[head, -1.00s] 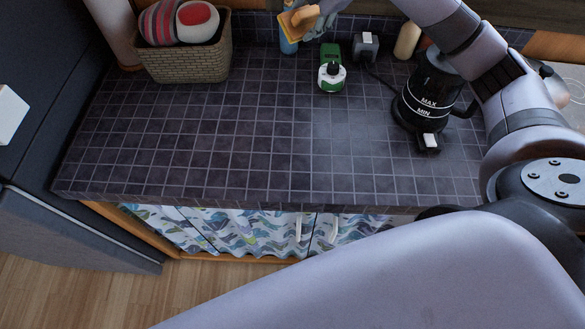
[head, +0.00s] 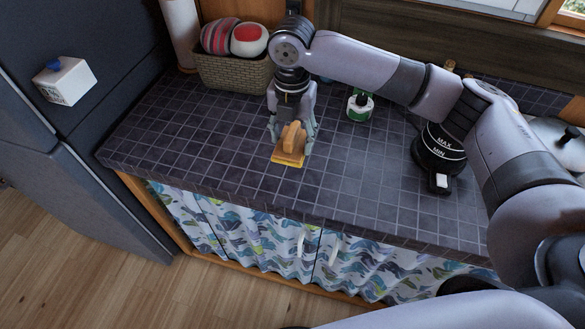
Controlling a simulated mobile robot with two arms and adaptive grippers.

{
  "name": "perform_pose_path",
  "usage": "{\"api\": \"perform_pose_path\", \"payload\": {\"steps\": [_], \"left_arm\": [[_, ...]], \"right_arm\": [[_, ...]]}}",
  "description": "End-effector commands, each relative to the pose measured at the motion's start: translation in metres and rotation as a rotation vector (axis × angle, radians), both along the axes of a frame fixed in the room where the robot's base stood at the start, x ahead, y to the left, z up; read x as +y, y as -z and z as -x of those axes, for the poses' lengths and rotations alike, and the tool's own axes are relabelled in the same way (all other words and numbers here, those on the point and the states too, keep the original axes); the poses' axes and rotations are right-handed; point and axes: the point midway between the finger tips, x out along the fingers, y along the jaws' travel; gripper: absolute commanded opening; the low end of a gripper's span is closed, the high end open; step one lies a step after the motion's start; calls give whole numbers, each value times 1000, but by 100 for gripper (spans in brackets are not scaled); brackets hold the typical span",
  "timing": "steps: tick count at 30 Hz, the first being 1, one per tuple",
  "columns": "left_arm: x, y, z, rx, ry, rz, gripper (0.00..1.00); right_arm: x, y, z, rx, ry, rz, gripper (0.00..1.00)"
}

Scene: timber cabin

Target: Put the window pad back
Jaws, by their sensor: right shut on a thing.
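The window pad (head: 289,155) has a brown grip on top and a flat base with a yellow underside. It shows in the middle of the head view, over the dark tiled counter (head: 220,145). My right gripper (head: 292,132) is shut on its brown grip, with the fingers pointing down. The base is at or just above the counter surface; I cannot tell whether it touches. My left gripper is not in view.
A wicker basket (head: 233,77) with striped and red-white round things stands at the back left. A green-white bottle (head: 360,106) and a black kettle (head: 440,150) stand to the right. The counter's front left is clear.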

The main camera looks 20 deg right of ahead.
Motion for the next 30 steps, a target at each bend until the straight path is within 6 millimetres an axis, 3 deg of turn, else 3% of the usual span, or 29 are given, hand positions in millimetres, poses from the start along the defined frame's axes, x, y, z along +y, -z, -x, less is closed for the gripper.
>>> {"api": "perform_pose_path", "payload": {"steps": [3,9,14,21,29,30], "left_arm": [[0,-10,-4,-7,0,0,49],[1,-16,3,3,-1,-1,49],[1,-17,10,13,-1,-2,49],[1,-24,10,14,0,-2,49],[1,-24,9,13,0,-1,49],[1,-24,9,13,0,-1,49]], "right_arm": [[-1,31,1,6,3,1,23],[0,70,1,1,1,0,23],[0,83,0,-1,2,-1,23],[0,117,1,1,2,1,22],[0,125,1,-1,2,-1,23],[0,125,1,0,2,0,54]]}}
